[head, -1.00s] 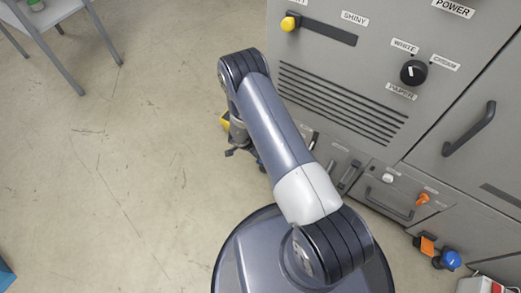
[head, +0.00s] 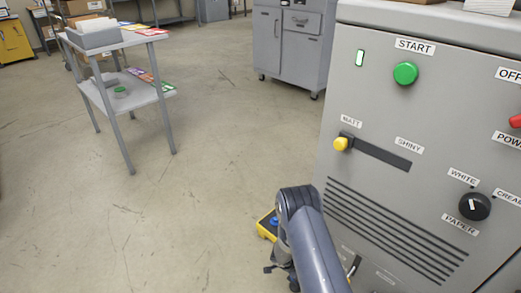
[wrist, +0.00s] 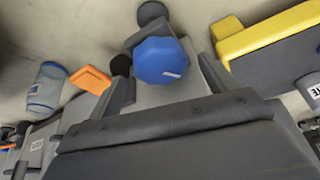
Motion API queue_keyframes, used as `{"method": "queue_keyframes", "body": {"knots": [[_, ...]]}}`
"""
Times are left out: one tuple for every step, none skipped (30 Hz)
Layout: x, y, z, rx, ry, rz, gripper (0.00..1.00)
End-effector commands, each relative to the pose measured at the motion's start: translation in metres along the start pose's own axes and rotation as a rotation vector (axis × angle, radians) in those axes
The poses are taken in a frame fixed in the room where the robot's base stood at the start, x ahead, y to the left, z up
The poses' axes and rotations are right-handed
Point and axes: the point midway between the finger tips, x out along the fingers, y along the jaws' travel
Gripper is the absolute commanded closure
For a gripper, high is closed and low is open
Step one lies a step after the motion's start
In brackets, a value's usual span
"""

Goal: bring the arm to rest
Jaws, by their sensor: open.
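My arm (head: 312,245) is folded low in front of the grey laminator (head: 400,170), its elbow at the bottom of the head view. My gripper (wrist: 163,78) shows in the wrist view with its two fingers apart. A blue knob (wrist: 160,60) appears between the fingers in that view; how far beyond them it lies I cannot tell. I see nothing held. In the head view the gripper is mostly hidden beside the arm.
A yellow and black unit (head: 266,225) is on the floor just beyond the arm; something yellow and black (wrist: 265,35) also shows in the wrist view. A grey cart (head: 120,85) stands at the back left, a grey cabinet (head: 290,45) behind. The floor between is open.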

Motion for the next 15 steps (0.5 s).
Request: {"method": "queue_keyframes", "body": {"knots": [[0.012,0.0,0.002,0.001,0.0,0.001,0.19],[0.016,0.0,0.001,0.0,0.0,0.001,0.19],[0.021,0.0,0.001,0.0,0.0,0.0,0.19],[0.024,0.0,0.001,0.0,0.0,0.0,0.19],[0.027,0.0,0.001,0.0,0.0,0.0,0.19],[0.024,0.0,0.0,-0.009,0.0,-0.004,0.19],[0.023,0.0,-0.001,-0.016,0.0,-0.007,0.19],[0.023,0.0,-0.001,-0.022,-0.001,-0.009,0.19],[0.023,0.0,0.0,-0.029,0.0,-0.012,0.19],[0.023,0.0,0.0,-0.032,0.0,-0.014,0.19],[0.023,0.0,0.0,-0.035,-0.001,-0.015,0.19],[0.023,0.0,0.0,-0.036,-0.001,-0.016,0.19],[0.023,0.0,0.0,-0.037,-0.001,-0.016,0.19],[0.023,0.0,0.0,-0.038,-0.001,-0.016,0.19],[0.023,0.0,0.0,-0.038,-0.001,-0.016,0.19]]}}
